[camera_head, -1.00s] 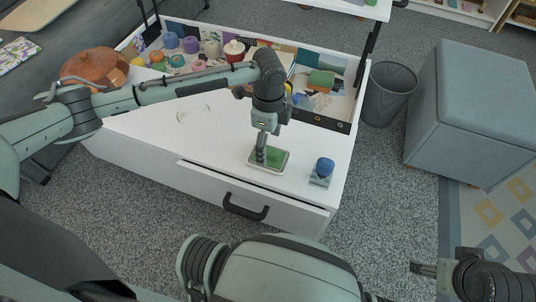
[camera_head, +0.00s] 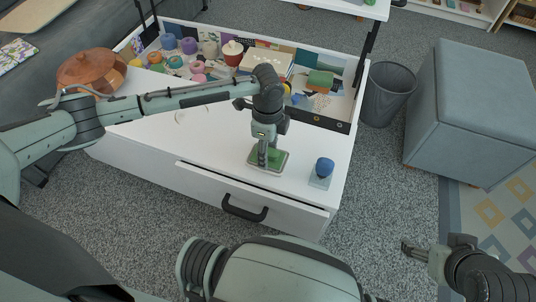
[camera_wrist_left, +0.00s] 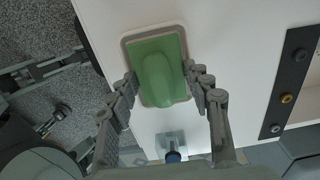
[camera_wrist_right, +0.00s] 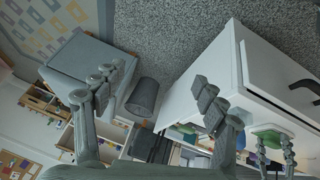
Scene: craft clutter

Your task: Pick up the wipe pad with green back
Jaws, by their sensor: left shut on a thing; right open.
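The wipe pad with a green back (camera_head: 257,162) has a pale rim and a raised green grip. It is at the white table's front part; I cannot tell whether it is just off the surface. My left gripper (camera_head: 265,160) points down at it. In the left wrist view, the wipe pad (camera_wrist_left: 150,50) lies between the fingers of my left gripper (camera_wrist_left: 165,88), which is shut on it. The pad also shows at the right of the right wrist view (camera_wrist_right: 279,131). My right gripper (camera_head: 415,250) is open and empty, off the table at lower right.
A small blue-knobbed block (camera_head: 323,170) stands right of the pad on the white table (camera_head: 215,155). A tray section behind holds yarn, jars and books. A copper pot (camera_head: 90,68) is at left. A grey bin (camera_head: 386,95) and blue-grey ottoman (camera_head: 470,110) stand right.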

